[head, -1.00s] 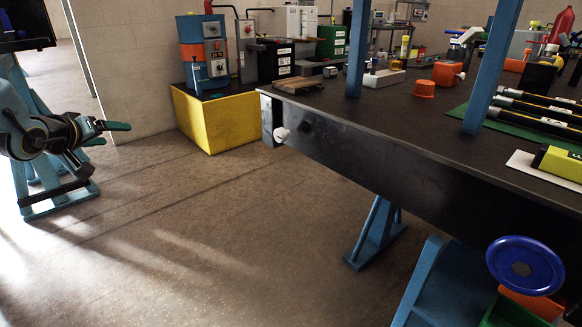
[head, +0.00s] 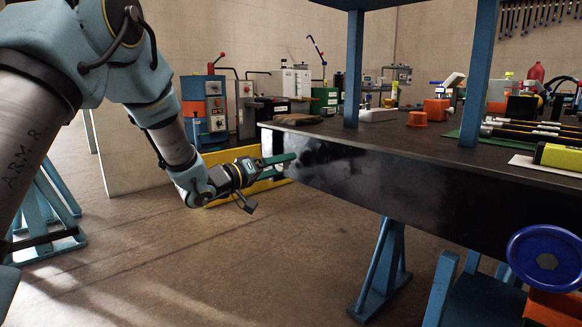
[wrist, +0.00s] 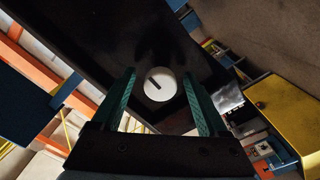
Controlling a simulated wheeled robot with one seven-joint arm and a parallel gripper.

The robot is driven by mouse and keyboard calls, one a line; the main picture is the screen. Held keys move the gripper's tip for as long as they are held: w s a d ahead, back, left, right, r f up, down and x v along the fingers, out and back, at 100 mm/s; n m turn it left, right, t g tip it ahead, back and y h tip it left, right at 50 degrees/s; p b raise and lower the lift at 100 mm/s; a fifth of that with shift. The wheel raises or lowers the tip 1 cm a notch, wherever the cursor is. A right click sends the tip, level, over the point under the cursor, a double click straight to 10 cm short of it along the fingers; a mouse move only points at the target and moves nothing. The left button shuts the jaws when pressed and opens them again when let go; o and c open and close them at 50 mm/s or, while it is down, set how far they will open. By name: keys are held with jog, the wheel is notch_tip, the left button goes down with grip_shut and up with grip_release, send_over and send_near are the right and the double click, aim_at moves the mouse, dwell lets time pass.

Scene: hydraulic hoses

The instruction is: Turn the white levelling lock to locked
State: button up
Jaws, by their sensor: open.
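The white levelling lock (wrist: 160,84) is a round white knob with a dark slot line on the black front side of the bench. In the wrist view it lies between my two green fingers, near their tips, with dark gaps on both sides. My gripper (head: 282,164) is open and reaches the left end of the bench front in the head view.
The black bench (head: 400,190) carries an orange cap (head: 417,119), black rods and a yellow block (head: 560,157) on top. A yellow plinth (head: 240,188) stands behind my gripper. A blue handwheel (head: 546,259) is at the lower right. The floor in front is clear.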

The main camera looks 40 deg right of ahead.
jog(key=d, duration=0.3)
jog(key=shift+d, duration=0.2)
grip_shut()
dwell(0.5)
